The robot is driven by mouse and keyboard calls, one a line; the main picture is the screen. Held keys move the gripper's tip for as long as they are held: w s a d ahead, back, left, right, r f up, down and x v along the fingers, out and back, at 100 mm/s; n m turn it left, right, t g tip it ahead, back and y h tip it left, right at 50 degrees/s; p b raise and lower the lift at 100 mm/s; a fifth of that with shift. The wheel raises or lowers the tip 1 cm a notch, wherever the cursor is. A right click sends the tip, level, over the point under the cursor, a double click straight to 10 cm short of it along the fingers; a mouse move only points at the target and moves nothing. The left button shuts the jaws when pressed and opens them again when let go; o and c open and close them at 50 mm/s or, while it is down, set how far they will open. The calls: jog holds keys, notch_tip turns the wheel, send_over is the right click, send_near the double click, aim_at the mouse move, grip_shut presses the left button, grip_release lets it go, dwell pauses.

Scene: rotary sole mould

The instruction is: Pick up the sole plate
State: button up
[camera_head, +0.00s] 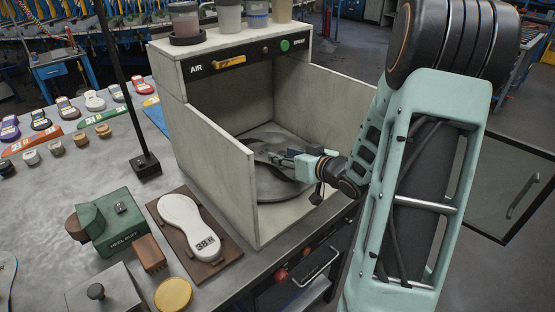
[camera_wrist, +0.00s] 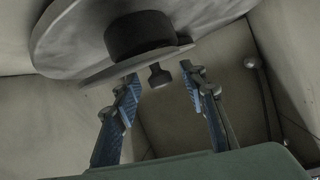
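A dark grey, curved flat plate (camera_head: 268,152), which looks like the sole plate, lies over the round turntable (camera_head: 262,190) inside the spray booth. My gripper (camera_head: 290,157) reaches in over the booth's right side, at the plate's right edge. In the wrist view my gripper (camera_wrist: 160,88) has its two blue-padded fingers apart. A small dark knob (camera_wrist: 159,76) shows between or just beyond them, under a grey plate edge (camera_wrist: 135,68) and a dark round hub (camera_wrist: 145,35). I cannot tell whether the fingers touch anything. A white sole shape marked 38 R (camera_head: 185,223) lies on a brown board (camera_head: 163,237).
The booth's left wall (camera_head: 215,155) and right wall (camera_head: 350,115) stand close around my gripper. Jars (camera_head: 228,15) stand on the booth's top. A green block (camera_head: 112,222), a black post (camera_head: 145,165) and several small soles and knobs stand on the bench at left.

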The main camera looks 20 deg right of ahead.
grip_shut()
jog(key=shift+r, duration=0.1)
